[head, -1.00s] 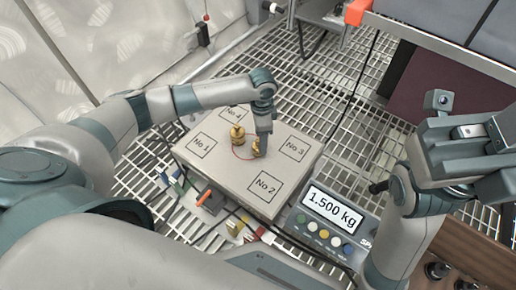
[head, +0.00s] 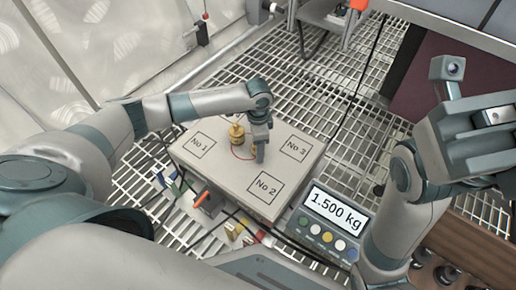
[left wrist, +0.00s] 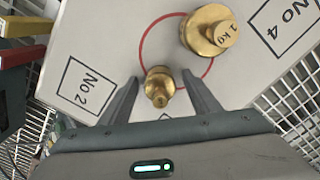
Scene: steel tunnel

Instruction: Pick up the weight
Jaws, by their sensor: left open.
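Two brass weights stand on a scale platform (head: 215,166) inside a red circle. The larger one (head: 236,141), marked 1 kg in the left wrist view (left wrist: 209,30), is nearer No 4. The smaller weight (left wrist: 159,88) lies between the two spread fingers of my left gripper (left wrist: 161,80), with a gap visible on each side. In the head view my left gripper (head: 259,154) points down over the platform, and its fingers mostly hide the smaller weight. My right arm's wrist (head: 470,140) is raised at the right, away from the platform; its fingers do not show clearly.
The scale display (head: 333,214) reads 1.500 kg. The platform has squares marked No 1 to No 4. Cables and coloured connectors lie by its near left side.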

